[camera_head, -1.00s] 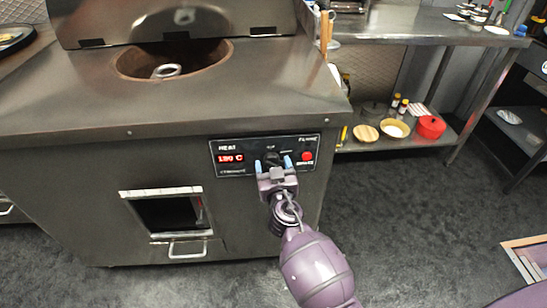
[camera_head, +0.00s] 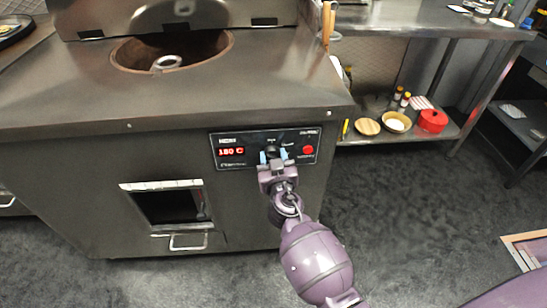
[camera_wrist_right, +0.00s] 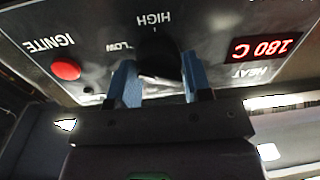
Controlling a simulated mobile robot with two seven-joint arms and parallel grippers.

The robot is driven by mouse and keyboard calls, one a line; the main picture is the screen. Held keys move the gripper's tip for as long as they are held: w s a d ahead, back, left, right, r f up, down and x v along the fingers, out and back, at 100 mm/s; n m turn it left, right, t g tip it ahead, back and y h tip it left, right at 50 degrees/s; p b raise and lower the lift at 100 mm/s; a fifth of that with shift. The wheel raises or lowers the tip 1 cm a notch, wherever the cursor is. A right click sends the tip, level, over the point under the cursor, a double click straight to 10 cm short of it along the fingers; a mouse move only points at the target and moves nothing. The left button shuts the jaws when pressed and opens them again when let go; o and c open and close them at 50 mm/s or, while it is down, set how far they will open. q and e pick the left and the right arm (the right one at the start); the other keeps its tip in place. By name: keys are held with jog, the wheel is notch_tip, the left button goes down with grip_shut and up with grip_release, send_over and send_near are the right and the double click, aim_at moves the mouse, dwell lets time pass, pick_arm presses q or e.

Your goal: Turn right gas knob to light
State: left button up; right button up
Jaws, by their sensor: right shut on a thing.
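The gas knob (camera_wrist_right: 158,62) is black and round, on the black control panel (camera_head: 240,163) of the steel tandoor. My right gripper (camera_head: 273,157) is in front of the panel with its blue fingertips on both sides of the knob. In the right wrist view the gripper (camera_wrist_right: 160,85) is shut on the knob, and the picture is upside down. The words HIGH and LOW show around the knob. A red ignite button (camera_head: 308,150) is right of the knob. The red display (camera_head: 231,151) on the left reads 180 C. My left gripper is not in view.
The tandoor's round opening (camera_head: 125,55) is in its top. A small hatch with a handle (camera_head: 188,241) is below the panel. A steel shelf on the right holds a red pot (camera_head: 432,121) and bowls.

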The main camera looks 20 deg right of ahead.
jog(key=shift+n, duration=1.3)
jog(key=n, duration=0.4)
jog(key=shift+r, duration=0.1)
jog(key=n, duration=0.2)
jog(key=shift+n+g, duration=0.3)
jog(key=shift+n+p, duration=0.3)
jog(key=shift+n, duration=0.6)
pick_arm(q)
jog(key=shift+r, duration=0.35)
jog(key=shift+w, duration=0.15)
pick_arm(e)
jog(key=shift+n, duration=0.3)
